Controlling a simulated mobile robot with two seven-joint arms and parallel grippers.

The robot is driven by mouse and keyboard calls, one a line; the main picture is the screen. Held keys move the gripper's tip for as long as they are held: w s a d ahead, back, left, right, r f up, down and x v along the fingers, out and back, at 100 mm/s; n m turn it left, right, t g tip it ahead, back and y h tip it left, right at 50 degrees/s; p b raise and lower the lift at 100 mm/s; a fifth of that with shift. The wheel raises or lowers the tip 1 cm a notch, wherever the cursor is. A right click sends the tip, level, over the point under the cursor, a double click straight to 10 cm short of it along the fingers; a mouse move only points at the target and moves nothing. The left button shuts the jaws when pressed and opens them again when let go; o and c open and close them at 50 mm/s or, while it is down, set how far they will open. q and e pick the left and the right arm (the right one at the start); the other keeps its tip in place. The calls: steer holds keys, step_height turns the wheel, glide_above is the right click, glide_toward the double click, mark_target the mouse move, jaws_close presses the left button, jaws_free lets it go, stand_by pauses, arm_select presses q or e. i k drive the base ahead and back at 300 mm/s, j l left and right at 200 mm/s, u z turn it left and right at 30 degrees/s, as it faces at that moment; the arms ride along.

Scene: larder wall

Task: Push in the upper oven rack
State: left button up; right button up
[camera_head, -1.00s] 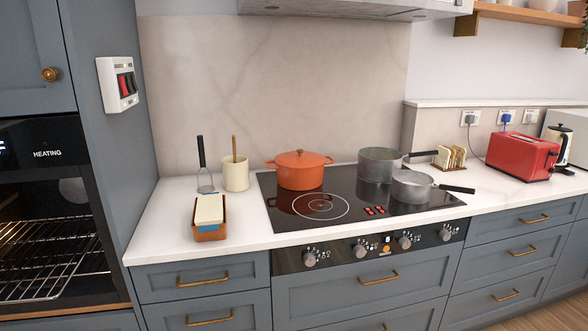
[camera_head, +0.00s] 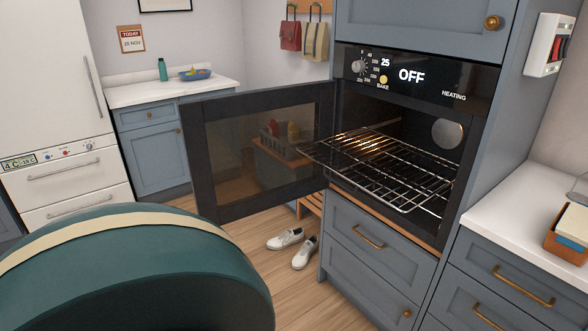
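The oven (camera_head: 405,130) is in the middle right of the head view. Its door (camera_head: 262,150) is swung wide open to the left on its side hinge. A wire rack (camera_head: 375,165) sits in the upper part of the opening and sticks out well past the oven front, over the drawers. It looks level and empty. More wires show lower inside the oven, but I cannot tell clearly whether they are a second rack. The oven display reads OFF and 25. Neither of my grippers is in view.
Drawers (camera_head: 368,240) are below the oven. White shoes (camera_head: 290,240) lie on the wooden floor. A worktop (camera_head: 515,220) with a tray (camera_head: 568,238) is to the right. A white fridge (camera_head: 58,85) stands at the left. The open door takes up room left of the rack.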

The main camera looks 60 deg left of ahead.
mark_target(358, 186)
steer(key=u, duration=1.5)
